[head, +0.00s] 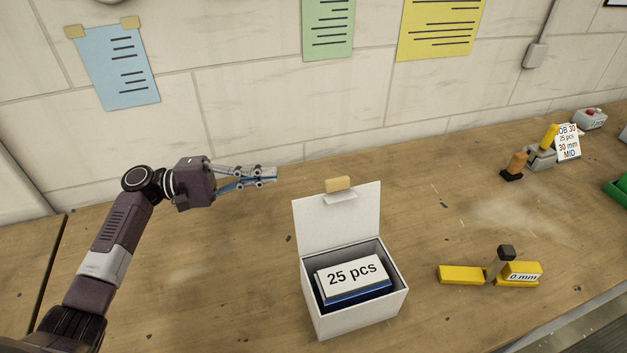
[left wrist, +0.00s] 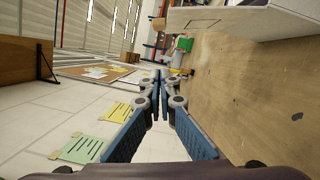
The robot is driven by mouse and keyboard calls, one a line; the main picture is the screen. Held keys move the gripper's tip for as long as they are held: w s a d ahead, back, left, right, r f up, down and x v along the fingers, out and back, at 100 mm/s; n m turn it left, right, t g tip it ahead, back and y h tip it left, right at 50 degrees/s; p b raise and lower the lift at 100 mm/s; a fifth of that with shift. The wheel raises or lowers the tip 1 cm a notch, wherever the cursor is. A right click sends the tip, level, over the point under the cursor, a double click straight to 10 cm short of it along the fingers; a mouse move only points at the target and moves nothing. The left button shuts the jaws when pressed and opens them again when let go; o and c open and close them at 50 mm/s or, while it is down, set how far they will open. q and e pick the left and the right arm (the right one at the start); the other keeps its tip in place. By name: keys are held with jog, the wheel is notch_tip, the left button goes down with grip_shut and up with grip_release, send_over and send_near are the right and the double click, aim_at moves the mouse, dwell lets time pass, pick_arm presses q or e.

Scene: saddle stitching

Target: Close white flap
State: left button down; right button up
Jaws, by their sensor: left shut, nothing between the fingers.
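A white box (head: 360,318) stands on the wooden bench with its white flap (head: 338,220) raised upright at the back. A tan tab (head: 338,184) sits at the flap's top edge. Inside the box lies a stack with a "25 pcs" label (head: 352,273). My left gripper (head: 274,174) is shut and empty, up and left of the flap and apart from it. In the left wrist view its fingertips (left wrist: 160,75) meet, and part of a white panel, likely the flap (left wrist: 215,20), shows at the upper right. My right gripper is not in view.
A yellow gauge (head: 462,275) marked "0 mm" lies right of the box. A wooden-handled tool (head: 515,165) and a stapler-like device with a "JOB 30" card (head: 568,142) stand farther back right. The bench left of the box is clear. The wall is behind.

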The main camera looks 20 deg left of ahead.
pick_arm(q)
jog(key=d+r+p, duration=0.1)
jog(key=d+p, duration=0.7)
jog(key=d, duration=0.3)
jog(key=shift+d+r, duration=0.3)
jog(key=shift+r, duration=0.05)
